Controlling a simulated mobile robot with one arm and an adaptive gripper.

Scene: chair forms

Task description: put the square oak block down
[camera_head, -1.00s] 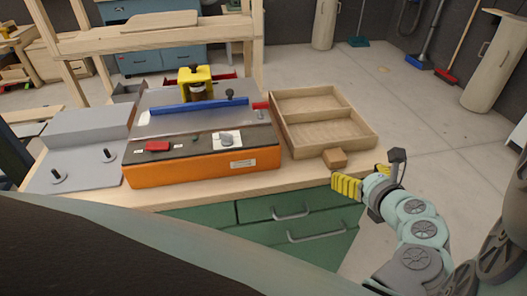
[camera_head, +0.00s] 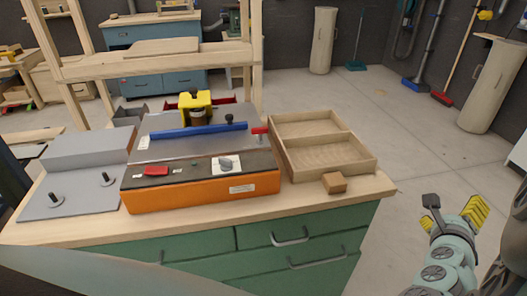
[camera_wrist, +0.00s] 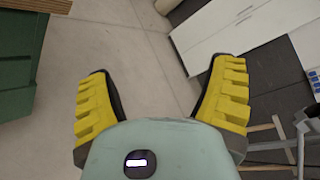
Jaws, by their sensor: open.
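The square oak block (camera_head: 334,183) is a small brown block. It rests on the wooden bench top (camera_head: 370,187) near its front right corner, just in front of the divided wooden tray. My gripper (camera_head: 455,213) is to the right of the bench, out over the floor and apart from the block. In the wrist view my gripper (camera_wrist: 155,95) has its yellow ribbed fingers spread wide with only floor between them. The block does not show in the wrist view.
The two-compartment wooden tray (camera_head: 330,157) stands behind the block, empty. An orange machine (camera_head: 205,190) with a blue bar fills the bench middle. Green drawers (camera_head: 300,238) are below. The floor (camera_head: 420,130) right of the bench is clear. A pale cabinet (camera_wrist: 222,32) shows in the wrist view.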

